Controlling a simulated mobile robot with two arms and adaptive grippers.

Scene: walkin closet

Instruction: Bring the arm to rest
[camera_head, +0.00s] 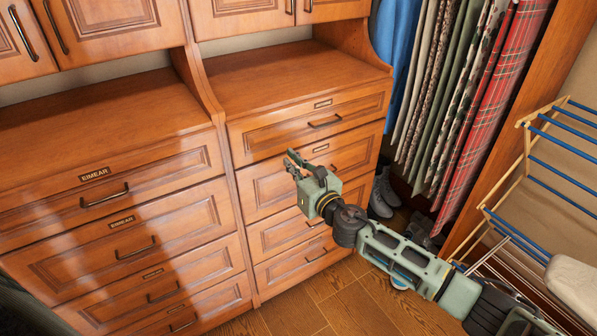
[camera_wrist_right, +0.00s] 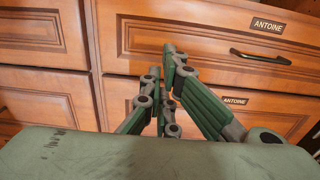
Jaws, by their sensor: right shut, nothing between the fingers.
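My right arm (camera_head: 405,258) reaches in from the lower right of the head view, stretched out in front of the middle drawer unit. Its green right gripper (camera_head: 291,160) is shut and empty, in front of the drawer fronts. In the right wrist view the gripper's fingers (camera_wrist_right: 163,62) come together with nothing between them, facing wooden drawers. Whether the fingertips touch the wood is hard to tell. My left gripper is not in view.
Wooden drawer units (camera_head: 105,180) with dark handles fill the left and middle. Hanging clothes (camera_head: 450,95) and grey shoes (camera_head: 384,190) are behind the arm. A drying rack (camera_head: 560,150) stands at the right. Some bare wooden floor (camera_head: 350,308) shows below.

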